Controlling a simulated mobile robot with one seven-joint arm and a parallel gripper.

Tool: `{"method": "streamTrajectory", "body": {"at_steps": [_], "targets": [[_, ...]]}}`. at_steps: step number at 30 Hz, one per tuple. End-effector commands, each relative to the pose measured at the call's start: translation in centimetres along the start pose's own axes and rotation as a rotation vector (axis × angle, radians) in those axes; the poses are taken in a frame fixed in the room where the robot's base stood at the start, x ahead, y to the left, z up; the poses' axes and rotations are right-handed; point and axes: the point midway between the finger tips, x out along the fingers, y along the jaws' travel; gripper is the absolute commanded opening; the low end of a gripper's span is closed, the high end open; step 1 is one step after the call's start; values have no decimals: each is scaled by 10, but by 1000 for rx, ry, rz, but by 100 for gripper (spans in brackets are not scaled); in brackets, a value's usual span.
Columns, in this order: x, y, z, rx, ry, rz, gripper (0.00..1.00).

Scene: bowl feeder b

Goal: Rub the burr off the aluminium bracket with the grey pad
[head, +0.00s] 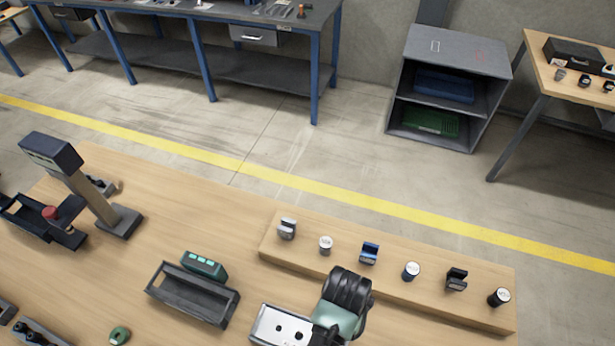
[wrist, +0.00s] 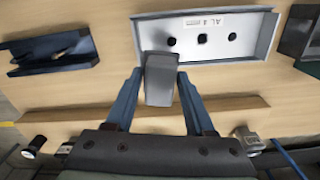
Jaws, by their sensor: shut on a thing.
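The aluminium bracket (head: 275,322) is a pale metal piece with dark holes, at the bottom of the head view. In the wrist view the bracket (wrist: 245,45) carries an "AL" label, a row of three holes and raised edges. My gripper (wrist: 160,88) is shut on the grey pad (wrist: 160,75), a block held between its blue fingers. The pad's far end overlaps the bracket's near edge in the picture; I cannot tell whether they touch. In the head view my wrist hides the pad and the fingers. I cannot make out the burr.
A raised wooden ledge (head: 275,252) along the bench's far edge bears several small clips and cylinders. A dark open tray (head: 193,293) with a green-topped box (head: 204,265) behind it is left of the bracket. A dark post (head: 90,200) stands further left. Bare bench lies between.

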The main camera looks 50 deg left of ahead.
Motion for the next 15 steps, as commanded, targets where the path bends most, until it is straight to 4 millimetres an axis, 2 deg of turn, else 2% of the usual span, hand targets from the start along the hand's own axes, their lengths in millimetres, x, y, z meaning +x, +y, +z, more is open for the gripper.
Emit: {"method": "streamTrajectory", "body": {"at_steps": [1, 6, 10, 15], "targets": [[-14, -17, 10, -49, -5, 0, 0], [-16, -52, 29, -149, -1, -2, 0], [-14, -62, 37, -182, 1, -3, 0], [-11, -64, 38, -188, 2, -3, 0]]}}
